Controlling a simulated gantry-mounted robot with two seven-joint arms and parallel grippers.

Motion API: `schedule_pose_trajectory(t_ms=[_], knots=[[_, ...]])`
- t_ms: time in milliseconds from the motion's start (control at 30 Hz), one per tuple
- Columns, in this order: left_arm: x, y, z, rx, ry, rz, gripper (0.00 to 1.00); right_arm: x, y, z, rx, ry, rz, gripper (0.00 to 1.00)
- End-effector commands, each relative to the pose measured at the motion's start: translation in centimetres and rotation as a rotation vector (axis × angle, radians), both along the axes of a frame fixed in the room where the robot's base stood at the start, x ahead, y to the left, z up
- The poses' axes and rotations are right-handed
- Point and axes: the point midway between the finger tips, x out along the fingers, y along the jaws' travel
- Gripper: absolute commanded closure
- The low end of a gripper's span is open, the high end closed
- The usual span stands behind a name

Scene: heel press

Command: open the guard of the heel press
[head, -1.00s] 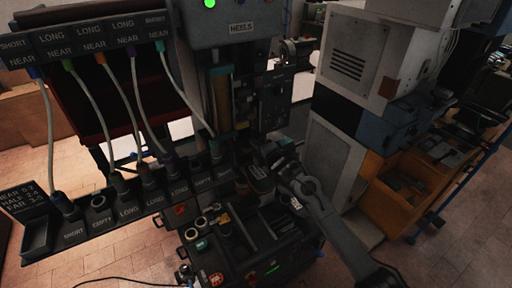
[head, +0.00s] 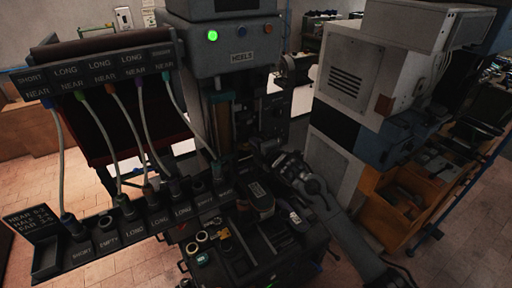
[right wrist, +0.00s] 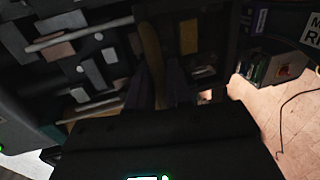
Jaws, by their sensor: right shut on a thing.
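My right gripper (head: 280,163) is low in front of the press, right of centre. In the right wrist view my right gripper's fingers (right wrist: 165,88) are close together on a curved tan bar (right wrist: 151,50). The bar may be the guard's handle; I cannot tell for sure. My left gripper is not in view.
A labelled rack (head: 135,235) with hoses stands at the left front. Small rings and parts lie on the dark bench (head: 235,262). A white cabinet (head: 355,65) and an orange crate (head: 385,205) stand close on the right. Open floor (head: 130,270) shows at front left.

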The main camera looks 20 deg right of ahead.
Motion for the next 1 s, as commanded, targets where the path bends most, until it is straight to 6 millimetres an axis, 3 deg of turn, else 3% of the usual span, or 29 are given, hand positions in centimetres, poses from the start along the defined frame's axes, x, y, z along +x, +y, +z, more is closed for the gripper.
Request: schedule_pose_trajectory(t_ms=[33, 133, 567, 767, 1000], knots=[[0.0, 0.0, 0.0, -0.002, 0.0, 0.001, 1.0, 0.0, 0.0, -0.2, -0.001, 0.003, 0.0, 0.79], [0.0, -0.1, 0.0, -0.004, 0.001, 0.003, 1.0, 0.0, 0.0, -0.2, -0.001, 0.004, 0.0, 0.65], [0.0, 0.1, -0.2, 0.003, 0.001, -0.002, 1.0, -0.5, -0.2, -0.2, -0.001, 0.005, -0.001, 0.65], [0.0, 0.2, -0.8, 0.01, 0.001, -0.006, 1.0, -2.4, -0.6, 0.1, -0.002, 0.003, -0.001, 0.65], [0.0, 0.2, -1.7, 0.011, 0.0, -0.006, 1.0, -6.0, -1.2, 0.8, -0.003, 0.002, 0.001, 0.65]])
